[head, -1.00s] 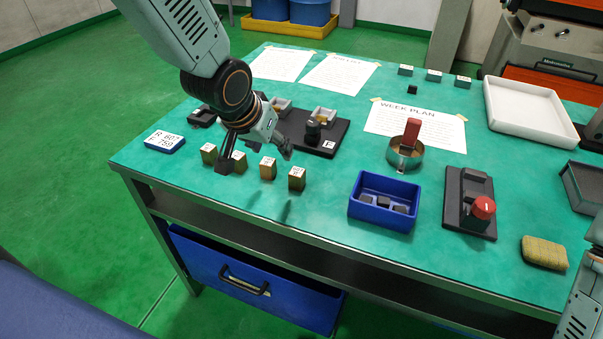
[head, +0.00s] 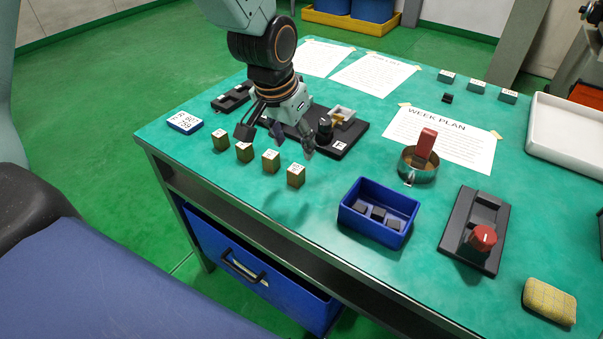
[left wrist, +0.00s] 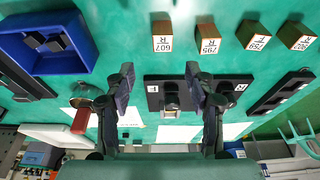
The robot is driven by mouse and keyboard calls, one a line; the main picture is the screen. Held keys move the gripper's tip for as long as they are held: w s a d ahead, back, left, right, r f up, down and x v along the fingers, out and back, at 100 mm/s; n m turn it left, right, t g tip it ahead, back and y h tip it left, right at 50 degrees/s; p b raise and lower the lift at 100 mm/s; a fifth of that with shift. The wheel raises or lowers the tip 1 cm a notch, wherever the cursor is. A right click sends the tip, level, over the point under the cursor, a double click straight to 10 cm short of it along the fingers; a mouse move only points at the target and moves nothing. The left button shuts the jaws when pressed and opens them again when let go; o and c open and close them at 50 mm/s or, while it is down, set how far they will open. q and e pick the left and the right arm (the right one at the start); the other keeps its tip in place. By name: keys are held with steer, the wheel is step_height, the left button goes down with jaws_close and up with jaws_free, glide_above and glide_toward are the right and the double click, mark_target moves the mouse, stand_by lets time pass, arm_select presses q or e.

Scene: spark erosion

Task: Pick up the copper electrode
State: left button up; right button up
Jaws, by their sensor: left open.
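Several small copper-coloured blocks with white labels stand in a row on the green table, with the rightmost block (head: 296,176) closest to the blue bin. I cannot tell which one is the copper electrode. My left gripper (head: 277,140) is open and empty, above the table behind the row and over the near part of a black plate (head: 345,147). In the left wrist view the open fingers (left wrist: 159,72) are apart, with the block marked 607 R (left wrist: 162,28) and the block marked 795 R (left wrist: 207,32) beyond the fingertips. My right gripper is not in view.
A blue bin (head: 350,220) with dark pieces stands right of the row. A tin (head: 405,170) with a red-handled tool, a black device with a red knob (head: 483,238) and a sponge (head: 549,302) lie further right. A blue label block (head: 185,123) is at left.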

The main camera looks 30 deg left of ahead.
mark_target(294, 169)
arm_select(q)
steer(key=x, duration=0.1)
steer(key=b+x, duration=0.1)
steer(key=x, duration=0.1)
steer(key=s+x, duration=0.1)
steer(key=x, duration=0.1)
steer(key=shift+f+b, duration=0.2)
steer(key=shift+b, duration=0.1)
steer(key=shift+w+a+f+b, duration=0.1)
steer(key=shift+a+f+b, duration=0.1)
steer(key=shift+f, duration=0.35)
steer(key=shift+w+a+f+b, duration=0.1)
steer(key=shift+a+f, duration=0.1)
steer(key=shift+f, duration=0.35)
steer(key=shift+w+a+f, duration=0.1)
steer(key=shift+w+f, duration=0.05)
steer(key=shift+f, duration=0.15)
steer(key=shift+d+r, duration=0.15)
steer(key=shift+d, duration=0.2)
steer(key=shift+c, duration=0.8)
steer(key=shift+a, duration=0.3)
steer(key=c, duration=0.4)
steer(key=shift+d, duration=0.25)
steer(key=c, duration=0.5)
steer(key=shift+a, duration=0.1)
jaws_close()
